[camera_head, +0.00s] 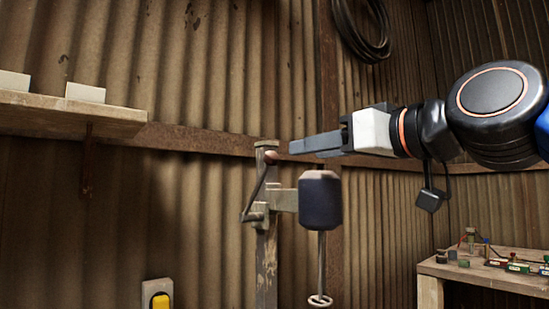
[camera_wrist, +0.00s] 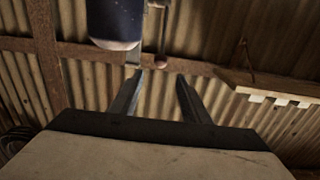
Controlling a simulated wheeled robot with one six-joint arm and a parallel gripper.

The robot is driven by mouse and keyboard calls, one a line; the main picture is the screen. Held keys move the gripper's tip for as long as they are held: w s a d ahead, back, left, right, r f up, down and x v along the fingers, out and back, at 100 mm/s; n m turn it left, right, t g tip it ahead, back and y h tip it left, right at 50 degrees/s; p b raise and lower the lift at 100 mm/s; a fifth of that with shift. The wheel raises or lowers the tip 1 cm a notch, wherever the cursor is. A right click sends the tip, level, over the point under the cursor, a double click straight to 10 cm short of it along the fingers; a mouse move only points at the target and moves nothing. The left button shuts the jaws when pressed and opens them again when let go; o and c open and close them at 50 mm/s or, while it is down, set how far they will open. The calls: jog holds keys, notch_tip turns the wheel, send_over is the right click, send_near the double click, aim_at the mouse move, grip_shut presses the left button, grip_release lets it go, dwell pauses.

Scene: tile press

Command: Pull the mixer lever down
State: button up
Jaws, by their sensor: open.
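The mixer has a dark motor body (camera_head: 320,200) on a wooden post (camera_head: 266,270), with a thin rod and ring hanging below it. Its lever (camera_head: 256,190) slants up from a pivot on the post to a round brown knob (camera_head: 271,156) near the post top. My gripper (camera_head: 291,147) points left, its tips a little right of the knob in the head view. In the wrist view the jaws (camera_wrist: 158,76) are apart and empty. The knob (camera_wrist: 161,61) shows just beyond the tips, between them in the picture. The motor body also shows upper left (camera_wrist: 115,22).
A wooden shelf (camera_head: 120,117) with pale blocks is on the left wall. A yellow switch (camera_head: 160,300) is at the bottom. A bench (camera_head: 435,270) with small wired parts stands at lower right. A coiled cable (camera_head: 363,30) hangs above. Space left of the post looks clear.

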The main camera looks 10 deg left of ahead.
aim_at(276, 156)
jog(key=x, duration=1.3)
jog(key=shift+a, duration=0.2)
grip_shut()
